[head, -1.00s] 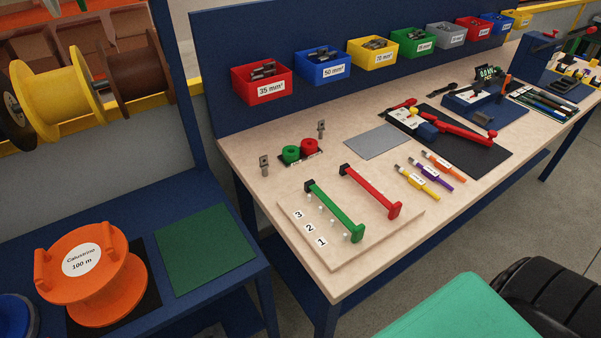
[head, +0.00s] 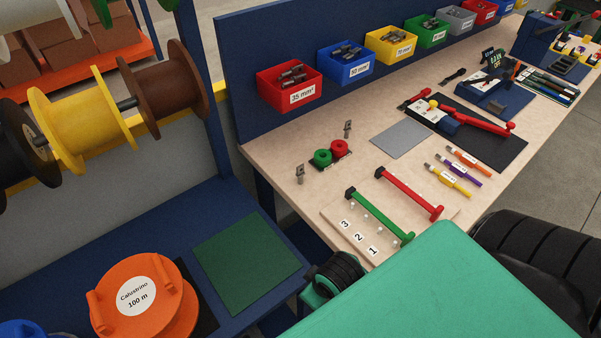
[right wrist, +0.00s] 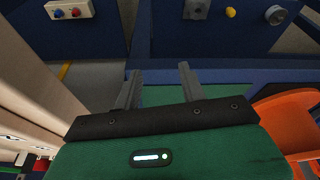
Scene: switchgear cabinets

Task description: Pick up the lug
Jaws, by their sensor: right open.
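One grey metal lug (head: 300,174) stands upright near the bench's left edge in the head view. A second similar lug (head: 348,128) stands behind the green and red rolls. More lugs lie in the coloured bins, such as the red 35 mm² bin (head: 289,86). I cannot tell which lug the task means. My right gripper (right wrist: 157,84) shows in the right wrist view with its two fingers apart and nothing between them. It is away from the lugs, and none shows clearly in that view. My left gripper is not in view.
A board with green and red bars (head: 333,213) lies at the bench's front-left corner. Green and red rolls (head: 332,154) sit between the standing lugs. A lower blue table holds a green mat (head: 245,260) and an orange spool (head: 145,300). A grey mat (head: 402,138) lies mid-bench.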

